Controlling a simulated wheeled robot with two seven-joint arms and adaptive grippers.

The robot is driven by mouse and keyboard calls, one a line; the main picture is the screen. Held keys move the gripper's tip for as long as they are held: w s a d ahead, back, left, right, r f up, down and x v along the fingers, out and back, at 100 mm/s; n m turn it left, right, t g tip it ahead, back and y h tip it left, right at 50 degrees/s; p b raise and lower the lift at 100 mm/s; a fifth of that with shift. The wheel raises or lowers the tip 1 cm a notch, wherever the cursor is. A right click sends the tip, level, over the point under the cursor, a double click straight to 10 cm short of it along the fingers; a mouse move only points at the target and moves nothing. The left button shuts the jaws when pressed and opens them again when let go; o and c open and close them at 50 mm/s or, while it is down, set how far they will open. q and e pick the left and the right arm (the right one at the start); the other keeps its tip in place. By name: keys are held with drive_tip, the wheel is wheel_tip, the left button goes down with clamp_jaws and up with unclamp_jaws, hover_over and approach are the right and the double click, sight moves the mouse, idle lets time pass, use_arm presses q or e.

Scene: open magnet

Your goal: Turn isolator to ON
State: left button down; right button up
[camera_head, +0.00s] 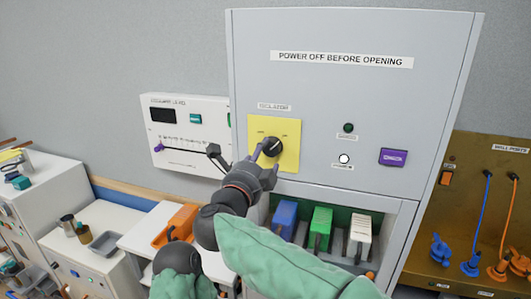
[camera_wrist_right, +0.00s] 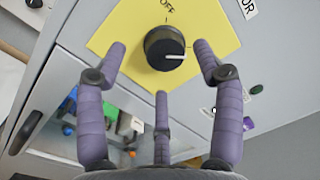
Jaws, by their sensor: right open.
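The isolator is a round black knob (camera_head: 272,147) on a yellow plate (camera_head: 291,158) in the grey cabinet's front. In the right wrist view the knob (camera_wrist_right: 164,46) sits below the OFF label, and its white pointer line points right, away from OFF. In the head view the pointer seems to lean up and right; the small plate labels are blurred there. My right gripper (camera_head: 264,165) is at the knob. In the right wrist view its three purple fingers (camera_wrist_right: 160,68) are spread open around the knob, with gaps visible.
The grey cabinet (camera_head: 375,110) has a green lamp (camera_head: 348,128), a white lamp (camera_head: 344,158) and a purple button (camera_head: 393,157). An open bay below holds coloured blocks. A white slider panel (camera_head: 190,120) is at left, a brown cable panel (camera_head: 465,220) at right.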

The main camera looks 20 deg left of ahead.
drive_tip(key=s, duration=0.8)
drive_tip(key=shift+a+f, duration=0.2)
drive_tip(key=shift+f, duration=0.1)
